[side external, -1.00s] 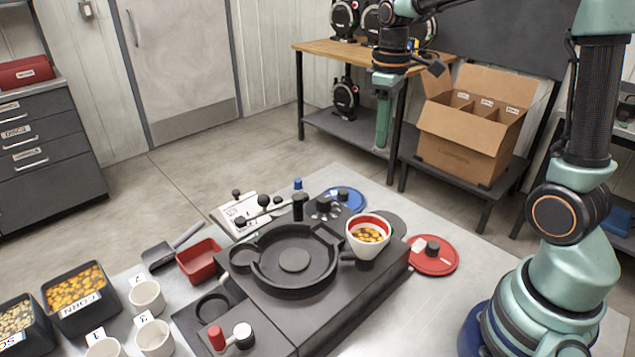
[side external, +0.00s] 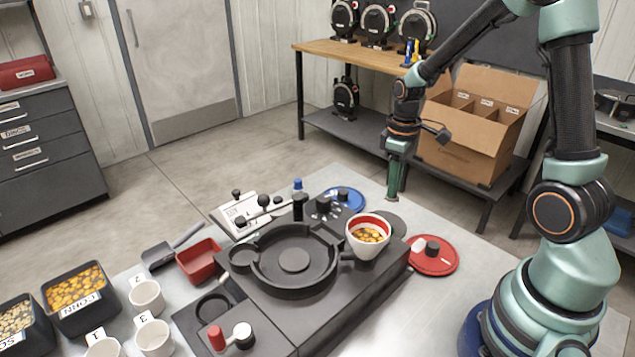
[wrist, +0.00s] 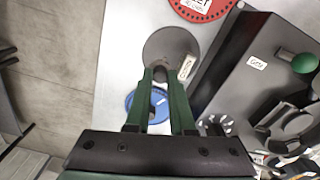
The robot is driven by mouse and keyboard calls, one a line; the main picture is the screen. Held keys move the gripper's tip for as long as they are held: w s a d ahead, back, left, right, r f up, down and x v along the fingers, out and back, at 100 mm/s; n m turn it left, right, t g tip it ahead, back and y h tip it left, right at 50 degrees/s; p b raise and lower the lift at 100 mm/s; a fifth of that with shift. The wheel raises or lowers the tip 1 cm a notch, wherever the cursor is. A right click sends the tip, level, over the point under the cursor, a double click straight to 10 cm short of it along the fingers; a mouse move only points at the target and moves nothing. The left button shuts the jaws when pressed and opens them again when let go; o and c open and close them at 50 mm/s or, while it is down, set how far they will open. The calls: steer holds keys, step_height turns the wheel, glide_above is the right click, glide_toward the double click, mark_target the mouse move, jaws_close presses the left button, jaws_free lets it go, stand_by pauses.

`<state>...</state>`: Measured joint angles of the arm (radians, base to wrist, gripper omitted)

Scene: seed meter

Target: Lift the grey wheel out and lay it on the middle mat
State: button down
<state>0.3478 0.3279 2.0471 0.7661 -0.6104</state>
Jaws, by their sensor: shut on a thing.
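My gripper (wrist: 160,76) has its fingertips close together, shut on what looks like a small dark knob (wrist: 160,73). I cannot tell what else is attached to it. In the side view my gripper (side external: 393,197) points down above the far side of the table. Just below it, behind the seed cup, lies a grey disc (side external: 388,220), which also shows in the wrist view (wrist: 170,45). I cannot tell whether it is the bare middle mat or the grey wheel. The meter's round black housing (side external: 270,287) is open, with a flat centre disc.
The cup (side external: 359,249) of yellow seed stands on the meter close by. A red bin (side external: 198,262) and white cups stand left.

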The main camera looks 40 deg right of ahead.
steer(key=shift+f, duration=2.9)
steer(key=shift+f, duration=0.45)
steer(key=shift+c, duration=2.3)
jaws_free()
steer(key=shift+r, duration=0.1)
steer(key=shift+r, duration=2.9)
steer(key=shift+r, duration=0.1)
steer(key=s+a+r+m+t, duration=0.1)
steer(key=s+a+r+t, duration=0.1)
steer(key=a+r, duration=0.4)
steer(key=s+a+r+m+t, duration=0.2)
steer(key=a+r, duration=0.4)
steer(key=r, duration=0.5)
steer(key=shift+s+a+t, duration=0.35)
steer(key=shift+s+t, duration=0.45)
steer(key=shift+s, duration=0.45)
